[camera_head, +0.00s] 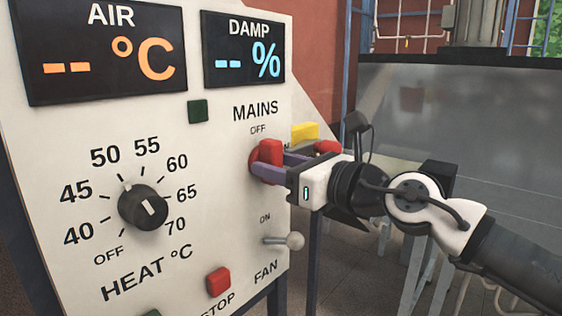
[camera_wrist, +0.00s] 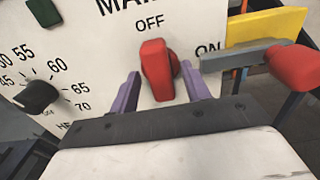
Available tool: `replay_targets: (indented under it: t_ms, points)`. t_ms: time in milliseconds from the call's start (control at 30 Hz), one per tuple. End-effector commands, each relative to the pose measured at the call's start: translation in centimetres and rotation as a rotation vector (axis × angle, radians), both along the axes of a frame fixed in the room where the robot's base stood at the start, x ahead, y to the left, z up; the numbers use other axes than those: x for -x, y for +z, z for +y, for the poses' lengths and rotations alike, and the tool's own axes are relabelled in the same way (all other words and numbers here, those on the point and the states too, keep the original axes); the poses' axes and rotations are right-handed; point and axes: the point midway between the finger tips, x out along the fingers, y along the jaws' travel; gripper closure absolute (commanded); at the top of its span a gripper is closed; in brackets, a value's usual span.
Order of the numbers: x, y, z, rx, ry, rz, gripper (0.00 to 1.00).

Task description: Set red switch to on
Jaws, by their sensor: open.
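The red switch (camera_head: 269,155) is a red handle on the white panel, under the words MAINS and OFF. In the wrist view the red switch (camera_wrist: 157,69) stands upright, its top pointing to OFF, with ON printed to its right. My gripper (camera_head: 264,170) is at the panel with its purple fingers around the switch. In the wrist view my gripper (camera_wrist: 162,92) is open, one finger on each side of the handle, with visible gaps. I cannot tell whether a finger touches it.
A yellow part (camera_wrist: 265,27) and a lever with a red knob (camera_wrist: 294,68) stick out right of the panel, close to my gripper. The heat dial (camera_head: 143,206), fan toggle (camera_head: 285,241) and red stop button (camera_head: 218,282) are lower on the panel. The displays are blank dashes.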

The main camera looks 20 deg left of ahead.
Motion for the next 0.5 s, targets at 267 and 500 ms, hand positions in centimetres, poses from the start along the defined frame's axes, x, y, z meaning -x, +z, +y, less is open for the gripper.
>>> replay_targets:
  t_ms: [267, 500]
  points:
    - [0.00, -0.02, -0.02, 0.000, 0.000, 0.000, 0.67]
    - [0.00, -0.01, -0.03, 0.000, 0.000, 0.000, 0.97]
